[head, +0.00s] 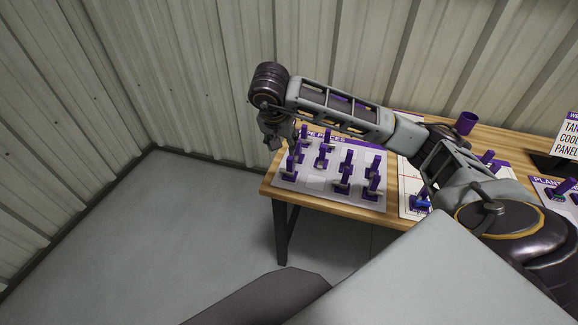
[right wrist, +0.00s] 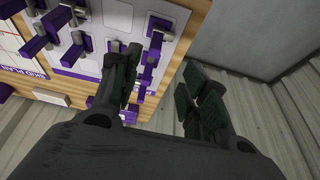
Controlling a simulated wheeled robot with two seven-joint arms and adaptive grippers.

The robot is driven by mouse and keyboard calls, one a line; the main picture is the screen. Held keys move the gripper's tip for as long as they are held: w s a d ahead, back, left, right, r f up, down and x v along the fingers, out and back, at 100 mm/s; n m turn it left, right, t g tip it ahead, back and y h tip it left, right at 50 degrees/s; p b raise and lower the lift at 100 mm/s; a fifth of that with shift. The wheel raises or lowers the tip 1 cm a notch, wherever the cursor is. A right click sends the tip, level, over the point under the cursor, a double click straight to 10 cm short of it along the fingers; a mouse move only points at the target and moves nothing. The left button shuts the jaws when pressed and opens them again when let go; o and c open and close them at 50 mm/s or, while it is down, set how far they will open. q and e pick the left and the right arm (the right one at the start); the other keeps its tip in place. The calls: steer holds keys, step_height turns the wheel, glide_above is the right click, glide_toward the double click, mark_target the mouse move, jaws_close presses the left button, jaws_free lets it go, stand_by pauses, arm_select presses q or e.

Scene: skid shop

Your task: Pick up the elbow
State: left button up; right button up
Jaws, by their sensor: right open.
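Several grey pipe pieces with upright purple handles stand on a white mat (head: 318,184) at the table's left end; one piece (head: 372,187) is near its front right. They are too small to tell which is the elbow. My right gripper (head: 272,141) hangs beyond the mat's back left corner, small and partly shadowed. In the right wrist view my right gripper (right wrist: 165,85) is open, with no piece held between its fingers. Its left finger overlaps the row of pieces in the picture, and a purple-handled piece (right wrist: 153,57) shows just beside that finger. My left gripper is not in view.
The wooden table (head: 272,186) runs right along a corrugated wall (head: 200,60). A second mat (head: 408,200), a purple cup (head: 467,122) and a sign (head: 570,135) stand farther right. My right arm crosses above the table. Grey floor (head: 150,230) left of the table is clear.

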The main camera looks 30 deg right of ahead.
mark_target(290, 159)
steer(key=shift+d+r+h, duration=0.2)
steer(key=shift+d+h, duration=0.05)
steer(key=shift+h, duration=0.05)
steer(key=shift+s, duration=0.1)
steer(key=shift+x, duration=4.35)
steer(key=shift+x, duration=2.55)
steer(key=shift+c, duration=0.3)
